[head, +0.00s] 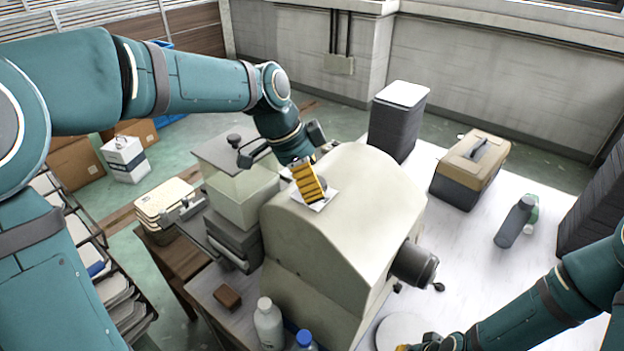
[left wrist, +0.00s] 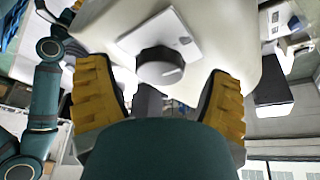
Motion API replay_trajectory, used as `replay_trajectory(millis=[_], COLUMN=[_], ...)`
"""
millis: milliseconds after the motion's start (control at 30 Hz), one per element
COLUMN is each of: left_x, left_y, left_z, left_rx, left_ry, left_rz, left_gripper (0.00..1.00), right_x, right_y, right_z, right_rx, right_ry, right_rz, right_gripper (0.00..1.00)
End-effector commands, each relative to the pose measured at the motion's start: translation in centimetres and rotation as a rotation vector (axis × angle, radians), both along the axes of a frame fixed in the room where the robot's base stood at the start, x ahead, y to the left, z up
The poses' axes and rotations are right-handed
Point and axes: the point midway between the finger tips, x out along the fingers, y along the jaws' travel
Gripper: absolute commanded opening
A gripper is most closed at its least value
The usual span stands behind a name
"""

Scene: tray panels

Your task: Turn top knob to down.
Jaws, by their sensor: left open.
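The top knob (left wrist: 160,68) is a dark round dial on a white plate (left wrist: 165,40) on top of a cream machine (head: 335,215). A light mark shows near the knob's rim. My left gripper (left wrist: 158,97) is open, with its yellow-padded fingers on either side of the knob in the left wrist view. I see no contact with the knob. In the head view the left gripper (head: 307,180) is over the machine's top, and its yellow finger mostly hides the knob. My right gripper (head: 418,346) is partly cut off at the bottom edge.
A dark cylinder (head: 413,264) sticks out of the machine's right side. Bottles (head: 268,322) stand in front. A tan-lidded case (head: 470,160) and a grey bottle (head: 514,222) are on the white table at right.

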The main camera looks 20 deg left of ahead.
Motion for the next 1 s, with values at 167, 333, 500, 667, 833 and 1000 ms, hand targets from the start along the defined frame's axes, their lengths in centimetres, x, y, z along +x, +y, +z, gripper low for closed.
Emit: replay_trajectory(millis=[167,333,500,667,833,1000], left_x=[0.09,0.09,0.10,0.10,0.08,0.06], left_y=[-0.24,-0.24,-0.24,-0.24,-0.23,-0.26], left_z=[-0.66,-0.68,-0.66,-0.65,-0.67,-0.70], left_rx=[0.000,0.000,0.000,0.000,0.000,0.001], left_ry=[0.000,0.000,0.000,0.000,0.000,-0.001], left_rz=[0.000,0.000,0.000,0.000,0.007,0.049], left_gripper=[0.81,0.81,0.46,0.10,0.09,0.09], right_x=[0.00,0.00,0.00,0.00,-0.01,0.00], right_y=[0.00,0.00,0.00,0.00,0.00,0.00], right_z=[-0.01,-0.01,-0.01,-0.01,-0.03,-0.17], right_rx=[0.000,0.000,0.000,0.000,0.000,0.000], right_ry=[0.000,0.000,0.000,0.000,0.000,0.000], right_rz=[0.000,0.000,0.000,0.000,0.000,0.000], right_gripper=[0.00,0.00,0.00,0.00,0.00,0.00])
